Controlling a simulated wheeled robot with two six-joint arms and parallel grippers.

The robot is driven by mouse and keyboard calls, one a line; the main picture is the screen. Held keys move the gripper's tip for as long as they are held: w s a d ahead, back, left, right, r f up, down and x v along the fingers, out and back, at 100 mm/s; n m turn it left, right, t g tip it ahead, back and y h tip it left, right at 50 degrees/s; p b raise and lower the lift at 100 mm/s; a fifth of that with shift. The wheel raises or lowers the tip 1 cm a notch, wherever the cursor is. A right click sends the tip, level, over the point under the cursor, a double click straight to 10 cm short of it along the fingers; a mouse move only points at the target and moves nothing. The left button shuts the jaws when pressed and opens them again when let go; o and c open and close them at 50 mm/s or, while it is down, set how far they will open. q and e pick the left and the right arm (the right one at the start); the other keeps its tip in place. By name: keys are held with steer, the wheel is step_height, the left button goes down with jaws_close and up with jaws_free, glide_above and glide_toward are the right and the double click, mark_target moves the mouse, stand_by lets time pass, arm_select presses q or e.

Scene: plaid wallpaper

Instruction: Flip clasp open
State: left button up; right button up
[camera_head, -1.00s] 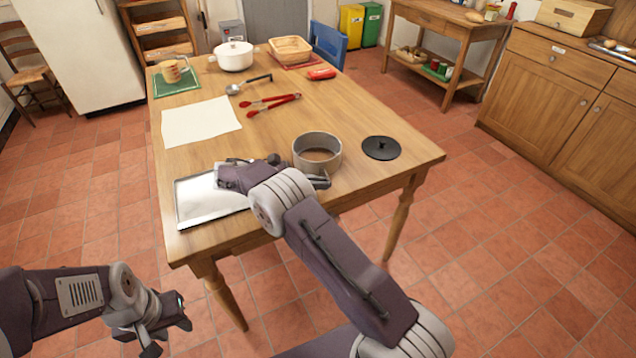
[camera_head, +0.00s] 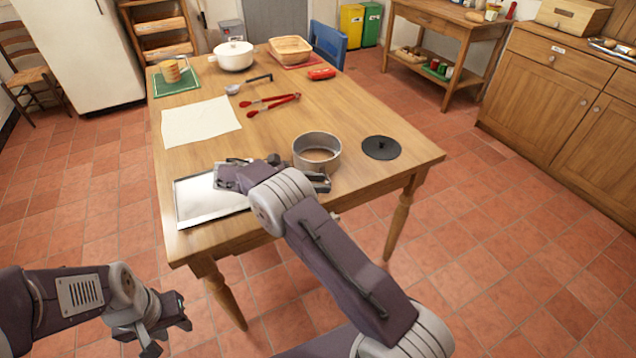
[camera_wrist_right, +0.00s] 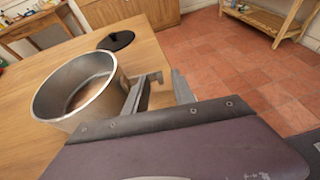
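A round grey metal pan (camera_head: 316,152) with a brown inside stands upright on the table near its front edge. It also shows at the left in the right wrist view (camera_wrist_right: 78,90). My right gripper (camera_head: 322,182) is low in front of the pan, partly hidden by my arm. In the right wrist view its fingers (camera_wrist_right: 160,86) stand apart, the left one close beside the pan's wall. I cannot tell whether it touches. The pan's clasp cannot be made out clearly. My left gripper (camera_head: 172,334) is open and empty, off the table at the lower left.
A black lid (camera_head: 381,148) lies right of the pan. A metal tray (camera_head: 205,205) is to the left, partly behind my right wrist. White paper (camera_head: 200,122), red tongs (camera_head: 273,104) and a ladle (camera_head: 250,85) lie farther back. The table's front edge is close.

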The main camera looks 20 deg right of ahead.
steer(key=p+v, duration=0.2)
steer(key=v, duration=0.6)
steer(key=shift+w+a, duration=0.1)
steer(key=shift+w, duration=0.05)
steer(key=shift+a+r, duration=0.2)
steer(key=shift+a, duration=0.2)
